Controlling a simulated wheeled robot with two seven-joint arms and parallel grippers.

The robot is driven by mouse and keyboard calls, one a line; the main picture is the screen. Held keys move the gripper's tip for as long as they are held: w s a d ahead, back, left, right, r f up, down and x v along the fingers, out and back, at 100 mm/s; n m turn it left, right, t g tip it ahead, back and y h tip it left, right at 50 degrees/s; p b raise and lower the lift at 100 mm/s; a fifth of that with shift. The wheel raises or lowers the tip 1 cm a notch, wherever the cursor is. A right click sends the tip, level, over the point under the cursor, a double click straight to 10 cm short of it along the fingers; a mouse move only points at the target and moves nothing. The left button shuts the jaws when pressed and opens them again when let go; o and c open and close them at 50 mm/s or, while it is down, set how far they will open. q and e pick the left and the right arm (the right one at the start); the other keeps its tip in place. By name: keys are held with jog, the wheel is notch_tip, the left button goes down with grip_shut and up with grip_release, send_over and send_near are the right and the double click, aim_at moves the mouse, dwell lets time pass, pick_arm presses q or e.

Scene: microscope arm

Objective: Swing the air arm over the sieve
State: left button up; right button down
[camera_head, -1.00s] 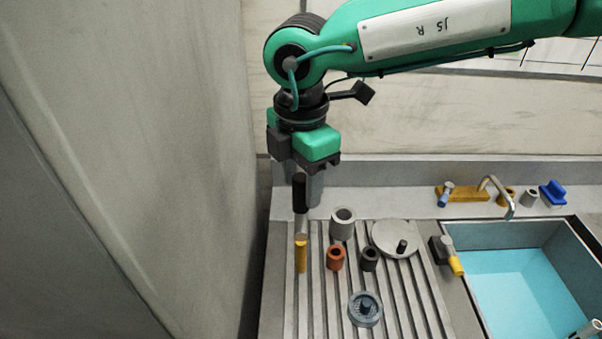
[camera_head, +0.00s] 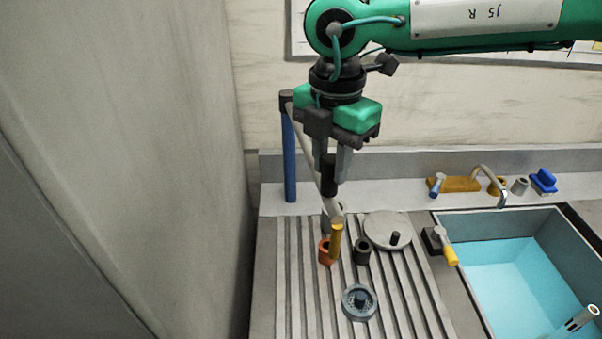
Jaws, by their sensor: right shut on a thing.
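The air arm has a blue post (camera_head: 290,158) at the back left of the counter and a thin pale tube (camera_head: 305,140) running forward from its top. A black grip (camera_head: 329,176) hangs upright below my right gripper (camera_head: 331,172), which is shut on it. A yellow nozzle (camera_head: 335,242) hangs at the tube's front end, in front of the orange ring (camera_head: 325,252) in the picture. A round blue-grey dish (camera_head: 361,303) with a dark centre, which may be the sieve, sits on the ribbed board nearer me. My left gripper is not in view.
The ribbed drainboard (camera_head: 300,310) also holds a dark ring (camera_head: 362,252) and a grey disc with a black knob (camera_head: 385,231). A grey cup behind the nozzle is mostly hidden. A water-filled sink (camera_head: 510,285) and a tap (camera_head: 490,172) are at the right.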

jog(key=w+d+b, duration=0.2)
jog(key=d, duration=0.5)
jog(key=shift+n+b, duration=0.35)
jog(key=shift+n, duration=0.05)
jog(key=c, duration=1.2)
grip_release()
jog(key=shift+o, duration=0.2)
notch_tip(320, 180, up, 14)
jog(key=b, duration=0.3)
